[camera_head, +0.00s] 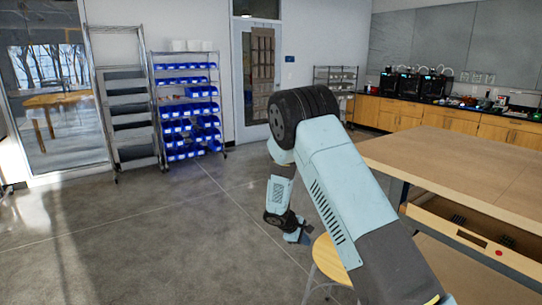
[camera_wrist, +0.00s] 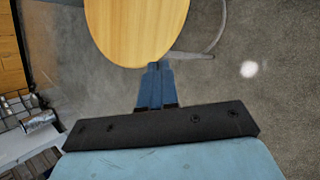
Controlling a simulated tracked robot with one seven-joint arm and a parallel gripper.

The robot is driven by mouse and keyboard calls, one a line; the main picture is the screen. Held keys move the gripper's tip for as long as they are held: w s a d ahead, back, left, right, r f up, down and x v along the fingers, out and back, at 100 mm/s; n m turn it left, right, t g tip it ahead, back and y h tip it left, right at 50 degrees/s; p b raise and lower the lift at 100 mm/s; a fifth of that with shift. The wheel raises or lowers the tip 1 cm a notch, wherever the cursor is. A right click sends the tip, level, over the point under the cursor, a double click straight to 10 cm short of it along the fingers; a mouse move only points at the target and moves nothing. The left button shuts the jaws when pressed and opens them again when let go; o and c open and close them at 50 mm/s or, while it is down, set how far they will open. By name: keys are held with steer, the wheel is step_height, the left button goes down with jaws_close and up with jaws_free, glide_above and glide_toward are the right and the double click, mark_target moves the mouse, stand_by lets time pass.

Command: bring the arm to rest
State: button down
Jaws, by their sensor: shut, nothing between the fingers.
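My arm reaches forward from the lower right of the head view, bends at a dark elbow joint and hangs down. My gripper (camera_head: 303,236) is at its lower end, above the grey floor and just left of a wooden stool. In the wrist view my gripper (camera_wrist: 154,68) shows its blue fingers together, with nothing between them. The fingertips appear at the edge of the round stool seat (camera_wrist: 138,25); I cannot tell whether they touch it.
The stool (camera_head: 328,258) stands partly behind my arm. A large wooden workbench (camera_head: 460,160) is at the right. A shelf with blue bins (camera_head: 188,105) and an empty metal rack (camera_head: 125,100) stand along the back wall. The floor at the left is clear.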

steer(key=s+d+r+m+y, duration=0.1)
steer(key=s+d+r+m, duration=0.3)
steer(key=r, duration=0.6)
steer(key=s+d+r+m+y, duration=0.1)
steer(key=s+d+r, duration=0.1)
steer(key=s+r, duration=0.6)
steer(key=s+d+r+m+y, duration=0.1)
steer(key=s+d+r+m, duration=0.15)
steer(key=r, duration=0.95)
steer(key=s+r+m+t+y, duration=0.1)
steer(key=s+r, duration=0.2)
steer(key=s, duration=0.5)
steer(key=s+d+r+m+y, duration=0.1)
steer(key=s+r, duration=0.3)
steer(key=s, duration=0.5)
steer(key=s+d+r+m+t+y, duration=0.1)
steer(key=s+r+m, duration=0.2)
steer(key=s, duration=0.6)
steer(key=shift+s+r+t+y, duration=0.15)
steer(key=shift+r+t+y, duration=0.1)
steer(key=shift+t+y, duration=0.05)
